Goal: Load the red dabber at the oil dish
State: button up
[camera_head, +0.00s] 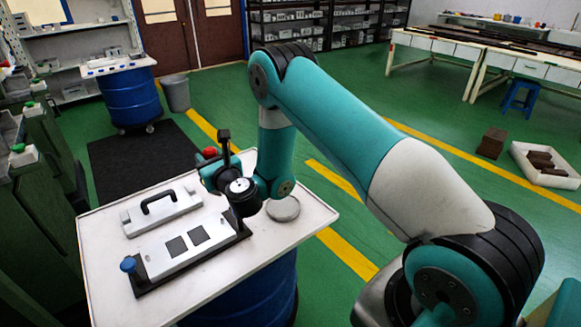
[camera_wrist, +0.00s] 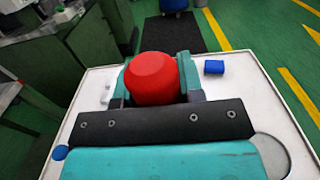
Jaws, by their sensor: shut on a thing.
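My gripper (camera_head: 212,168) is above the white table and is shut on the red dabber (camera_head: 210,153). In the wrist view the red dabber (camera_wrist: 152,78) sits between the teal fingers, its rounded red end facing the camera. Its lower end is hidden. The oil dish (camera_head: 284,210), a round grey dish, lies near the table's right corner, partly covered by my arm. In the wrist view the dish (camera_wrist: 271,156) shows at the lower right, apart from the dabber.
A plate with two dark squares (camera_head: 170,254) lies on a black base, with a blue-topped piece (camera_head: 128,264) at its left end. A lid with a black handle (camera_head: 158,202) lies behind it. A blue block (camera_wrist: 214,67) lies on the table's far side.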

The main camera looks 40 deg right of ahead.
jog(key=d+f+h+b, duration=0.3)
jog(key=d+f+b, duration=0.2)
jog(key=d+b, duration=0.35)
jog(key=d+f+h+b, duration=0.3)
jog(key=d+f+b, duration=0.2)
jog(key=d+b, duration=0.4)
notch_tip(320, 180, down, 6)
jog(key=d+b, duration=0.1)
jog(key=b, duration=0.4)
jog(key=shift+s, duration=0.2)
jog(key=shift+f+b, duration=0.55)
jog(key=shift+f, duration=0.1)
dwell(0.7)
notch_tip(320, 180, up, 7)
jog(key=p, duration=0.7)
jog(key=shift+a+r, duration=0.1)
dwell(0.7)
